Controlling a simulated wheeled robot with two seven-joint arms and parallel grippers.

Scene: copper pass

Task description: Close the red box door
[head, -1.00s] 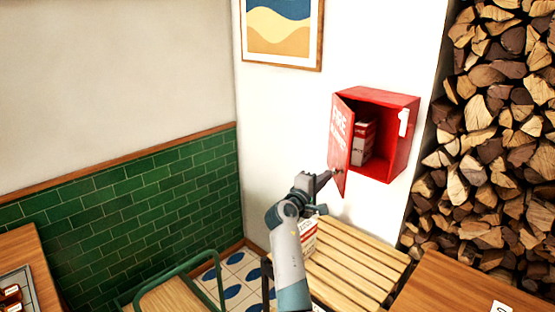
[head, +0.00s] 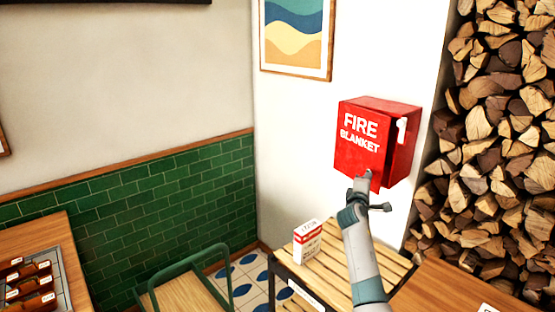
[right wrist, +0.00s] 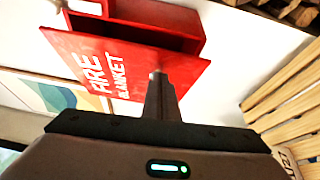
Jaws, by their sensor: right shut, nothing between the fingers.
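The red box (head: 404,152) hangs on the white wall in the head view. Its door (head: 352,160), lettered FIRE BLANKET, covers most of the front. In the right wrist view the door (right wrist: 85,62) is still ajar, with a dark gap between it and the box (right wrist: 160,14). My right gripper (head: 366,180) is at the door's lower edge. Its shut fingers (right wrist: 158,82) overlap the door's outer face in the wrist view; whether they touch it I cannot tell. Nothing is held. My left gripper is out of view.
A slatted wooden bench (head: 345,270) stands below the box, with a red and white carton (head: 307,243) on it. Stacked firewood (head: 490,140) is at the right. A green-framed chair (head: 190,275) stands at the left. A framed picture (head: 297,35) hangs above.

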